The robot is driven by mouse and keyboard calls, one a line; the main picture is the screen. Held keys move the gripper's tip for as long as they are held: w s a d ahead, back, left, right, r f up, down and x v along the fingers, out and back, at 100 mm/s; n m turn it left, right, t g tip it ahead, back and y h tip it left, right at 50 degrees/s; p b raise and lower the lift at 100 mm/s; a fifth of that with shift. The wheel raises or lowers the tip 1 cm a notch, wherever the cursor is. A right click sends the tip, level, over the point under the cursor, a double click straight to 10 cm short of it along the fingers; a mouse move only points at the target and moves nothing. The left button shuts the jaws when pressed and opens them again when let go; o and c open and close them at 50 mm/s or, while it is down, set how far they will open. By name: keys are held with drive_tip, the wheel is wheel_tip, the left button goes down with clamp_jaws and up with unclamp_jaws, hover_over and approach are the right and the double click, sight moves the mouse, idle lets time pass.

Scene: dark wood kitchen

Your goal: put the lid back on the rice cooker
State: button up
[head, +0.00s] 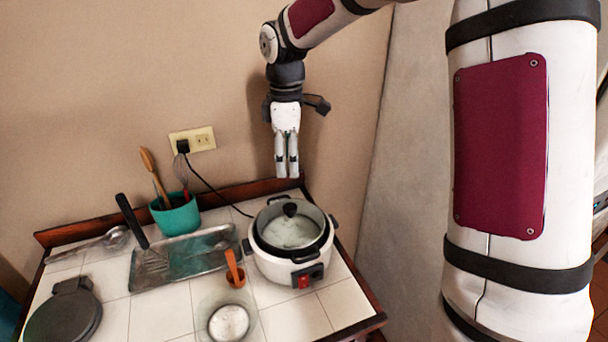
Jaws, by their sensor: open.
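The white rice cooker (262,268) stands on the tiled counter, with a dark inner rim, side handles and a red switch on its front. A clear lid with a black knob (290,209) appears to lie over its opening. The pale inside shows through it. I cannot tell whether the lid sits flat or is tilted. My gripper (287,173) points down above and behind the cooker, close to the wall in the picture. It is open and empty, apart from the lid, with its fingers seen close together from this angle.
A metal tray (188,272) with a black-handled spatula (132,221) lies left of the cooker. A teal utensil pot (176,219), an orange scoop (235,268), a clear bowl (229,322) and a dark round iron (65,314) stand around. A cord runs from the wall outlet (192,139).

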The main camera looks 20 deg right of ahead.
drive_tip(key=s+r+m+t+h, duration=0.1)
drive_tip(key=s+r+m, duration=0.2)
drive_tip(key=s+r, duration=0.3)
drive_tip(key=s+r+m+t+h, duration=0.1)
drive_tip(key=s+r+m+t, duration=0.2)
drive_tip(key=s, duration=0.5)
drive_tip(key=s+r+m+t+y, duration=0.1)
drive_tip(key=s+m+y, duration=0.1)
drive_tip(key=s+m, duration=0.5)
drive_tip(key=s, duration=0.6)
drive_tip(key=shift+s+r+t, duration=0.15)
drive_tip(key=shift+s+t, duration=0.05)
drive_tip(key=shift+t, duration=0.1)
drive_tip(key=shift+w+f+b, duration=1.05)
drive_tip(key=shift+w, duration=0.1)
